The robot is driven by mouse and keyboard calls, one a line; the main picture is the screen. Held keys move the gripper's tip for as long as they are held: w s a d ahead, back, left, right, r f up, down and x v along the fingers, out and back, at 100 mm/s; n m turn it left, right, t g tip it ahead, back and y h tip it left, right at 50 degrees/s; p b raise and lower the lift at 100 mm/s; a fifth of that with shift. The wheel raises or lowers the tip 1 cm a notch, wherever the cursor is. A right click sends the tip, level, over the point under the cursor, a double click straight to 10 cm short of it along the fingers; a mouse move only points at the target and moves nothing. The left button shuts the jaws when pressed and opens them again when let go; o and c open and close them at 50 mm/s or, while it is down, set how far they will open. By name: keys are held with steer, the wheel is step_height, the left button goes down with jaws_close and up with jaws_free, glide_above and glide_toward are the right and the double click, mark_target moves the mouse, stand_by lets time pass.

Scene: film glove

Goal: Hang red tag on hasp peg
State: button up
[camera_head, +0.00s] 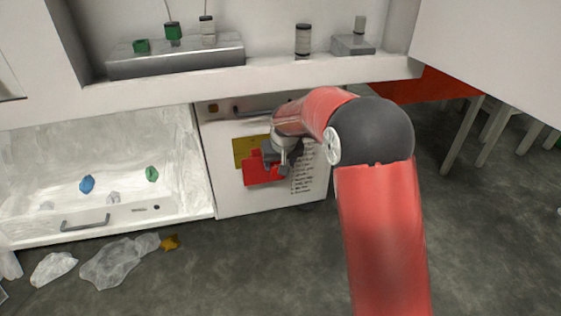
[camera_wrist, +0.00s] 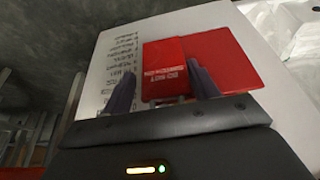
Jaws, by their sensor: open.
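A red tag (camera_wrist: 165,58) with pale lettering sits in front of a white panel in the wrist view. A larger red patch (camera_wrist: 232,55) shows right beside it; I cannot tell whether it is a separate piece. My gripper (camera_wrist: 162,85) is open, its two dark fingers on either side of the tag's lettered end. In the head view my gripper (camera_head: 282,160) is at the white cabinet front, and red shows just left of it (camera_head: 262,172). I cannot make out the hasp peg; my gripper and arm hide part of the cabinet front.
A yellow panel (camera_head: 243,152) is on the white cabinet front (camera_head: 232,200), which also bears lines of dark text. An open white drawer (camera_head: 110,215) stands to the left, holding small blue and green items. Crumpled clear film (camera_head: 118,262) lies on the floor. A shelf with bottles is above.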

steer(key=v, duration=0.2)
steer(key=p+v, duration=0.1)
steer(key=v, duration=0.3)
steer(key=shift+a+r, duration=0.25)
steer(key=shift+r, duration=0.1)
steer(key=s+d+r+m+p, duration=0.1)
steer(key=s+d+r+p, duration=0.2)
steer(key=s+d+r, duration=0.45)
steer(key=s+d+r+m+p, duration=0.1)
steer(key=s+d+r+p, duration=0.3)
steer(key=s+r, duration=0.55)
steer(key=s+d+r+p, duration=0.1)
steer(key=s+d, duration=0.2)
steer(key=s, duration=0.6)
steer(key=s+d+r+m+t+h+p, duration=0.1)
steer(key=s+d+p, duration=0.1)
steer(key=s, duration=0.7)
steer(key=shift+d+r, duration=0.25)
steer(key=shift+d, duration=0.5)
